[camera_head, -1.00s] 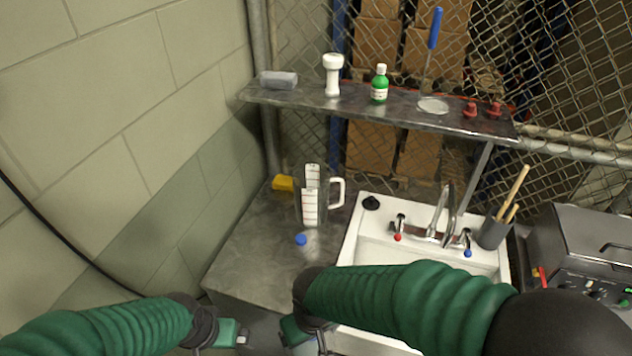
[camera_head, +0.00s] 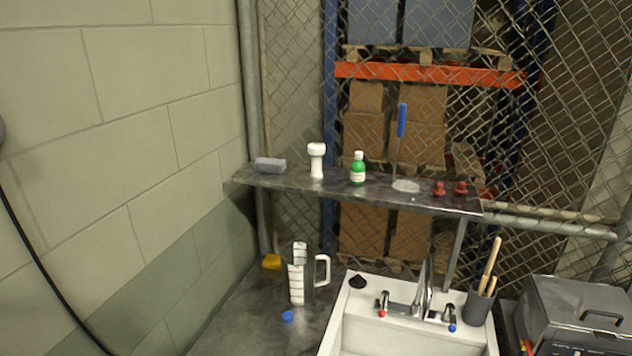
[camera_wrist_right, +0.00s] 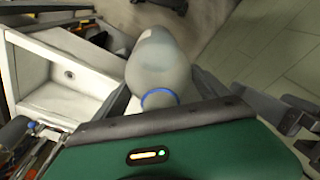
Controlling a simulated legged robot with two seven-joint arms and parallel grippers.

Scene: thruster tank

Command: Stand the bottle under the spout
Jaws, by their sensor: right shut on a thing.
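The bottle (camera_wrist_right: 160,60) is a cloudy, pale grey container with a blue ring near the gripper; it shows only in the right wrist view. My right gripper (camera_wrist_right: 160,100) is shut on it, though its fingertips are mostly hidden. The bottle is held beside the white sink basin (camera_wrist_right: 65,75); I cannot tell its exact tilt. In the head view the metal spout (camera_head: 425,288) stands at the back of the sink (camera_head: 395,340), between taps with red and blue marks. Neither gripper is in the head view, and I cannot make out the left one.
A shelf (camera_head: 335,190) carries small items above. A brush holder (camera_head: 478,305) and grey toolbox (camera_head: 575,310) stand at right.

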